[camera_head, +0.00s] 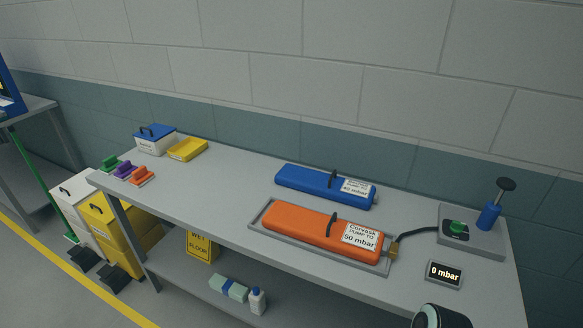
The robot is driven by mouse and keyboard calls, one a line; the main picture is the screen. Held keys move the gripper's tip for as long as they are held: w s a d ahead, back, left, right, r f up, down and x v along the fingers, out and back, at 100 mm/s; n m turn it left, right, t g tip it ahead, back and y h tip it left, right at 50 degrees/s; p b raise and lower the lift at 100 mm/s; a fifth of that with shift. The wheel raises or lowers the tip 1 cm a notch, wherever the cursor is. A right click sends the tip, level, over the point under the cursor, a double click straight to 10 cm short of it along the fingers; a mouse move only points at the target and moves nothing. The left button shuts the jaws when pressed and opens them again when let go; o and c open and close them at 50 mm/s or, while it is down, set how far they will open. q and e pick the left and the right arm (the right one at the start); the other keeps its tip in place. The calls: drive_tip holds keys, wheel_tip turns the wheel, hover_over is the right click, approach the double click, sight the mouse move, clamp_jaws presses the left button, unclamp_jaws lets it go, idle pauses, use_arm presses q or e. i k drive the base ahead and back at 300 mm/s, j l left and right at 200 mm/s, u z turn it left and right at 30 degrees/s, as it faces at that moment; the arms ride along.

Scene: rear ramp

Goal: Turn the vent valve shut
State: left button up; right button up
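A green knob (457,227), which looks like the vent valve, sits on a dark label on a grey base plate (484,243) at the bench's right end. A blue hand pump (489,215) with a black handle stands beside it on the same plate. A black hose (412,234) runs from the plate to the brass fitting of an orange case (300,227) labelled "Corvask PUMP TO 50 mbar". A small display (444,273) reads "0 mbar". Which way the knob is turned is too small to tell. Neither gripper shows; a dark rounded part of my arm appears at the bottom right.
The orange case lies in a grey tray (255,222) on the bench (220,192). A blue case (300,181) lies behind it. A yellow tray (188,149), a blue-lidded box (155,139) and small coloured handled blocks stand at the left.

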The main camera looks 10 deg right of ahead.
sight(457, 227)
drive_tip(key=z, duration=1.65)
